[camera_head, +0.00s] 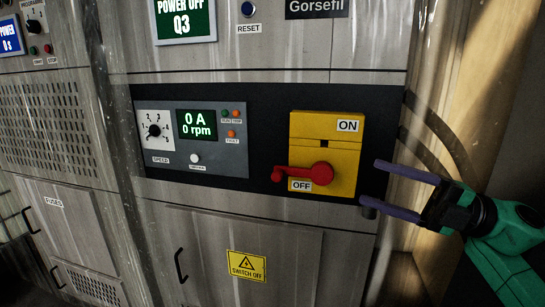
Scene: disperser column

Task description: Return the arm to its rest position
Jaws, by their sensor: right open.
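My right gripper (377,183) comes in from the right on a green arm. Its two purple fingers are spread apart with nothing between them. The fingertips are just right of the yellow switch plate (342,130), apart from the red handle (318,172). The red handle lies about level, with its knob pointing left above the OFF label. The ON label is at the upper right of the plate. My left gripper does not show.
A control panel (222,149) left of the switch has a speed dial (154,130) and a green display (196,124) reading 0 A, 0 rpm. An upper screen (183,20) reads POWER OFF Q3. Cabinet doors with black handles are below. A wooden post (470,100) stands behind my right arm.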

